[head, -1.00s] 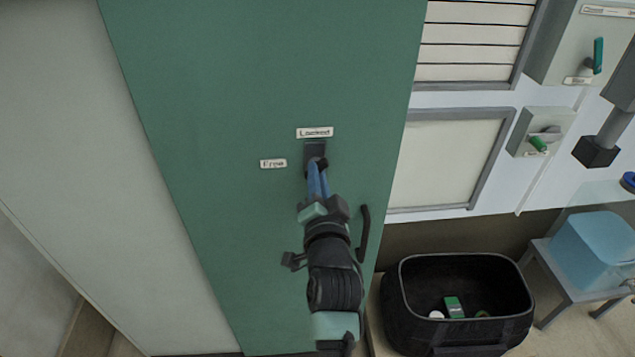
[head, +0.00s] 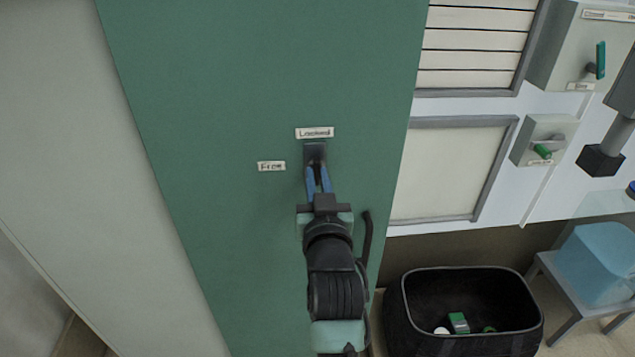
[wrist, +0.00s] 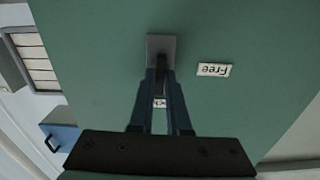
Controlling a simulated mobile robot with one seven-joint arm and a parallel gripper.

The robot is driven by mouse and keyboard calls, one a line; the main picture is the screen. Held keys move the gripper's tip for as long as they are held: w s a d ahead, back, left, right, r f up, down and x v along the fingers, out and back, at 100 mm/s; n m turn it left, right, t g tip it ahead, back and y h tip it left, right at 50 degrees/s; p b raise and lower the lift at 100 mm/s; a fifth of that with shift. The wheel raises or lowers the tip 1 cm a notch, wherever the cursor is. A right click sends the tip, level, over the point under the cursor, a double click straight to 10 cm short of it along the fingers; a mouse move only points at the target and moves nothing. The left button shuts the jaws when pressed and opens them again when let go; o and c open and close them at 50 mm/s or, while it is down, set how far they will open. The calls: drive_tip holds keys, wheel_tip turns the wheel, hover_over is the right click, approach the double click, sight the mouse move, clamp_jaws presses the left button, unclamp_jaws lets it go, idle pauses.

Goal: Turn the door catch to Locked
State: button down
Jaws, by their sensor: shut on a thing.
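The door catch (head: 314,152) is a dark plate with a small dark lever on the green door (head: 230,90). The "Locked" label (head: 314,133) is just above it and the "Free" label (head: 271,166) is to its left. My gripper (head: 318,180) reaches the catch from below with its blue fingers. In the wrist view, the fingers (wrist: 161,85) are shut on the catch's lever in front of the grey plate (wrist: 161,46). The lever appears to point toward the "Locked" label, but the fingers partly hide it.
A dark door handle (head: 366,238) is right of my wrist. A black open bin (head: 400,330) with small items stands on the floor at right. A blue container (head: 595,262) sits on a grey stand. Wall switch boxes (head: 543,138) are at right. The door's left side is clear.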

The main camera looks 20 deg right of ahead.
drive_tip(key=shift+n, duration=0.4)
drive_tip(key=c, duration=0.9)
unclamp_jaws()
drive_tip(key=b+v, duration=0.1)
drive_tip(key=v, duration=1.2)
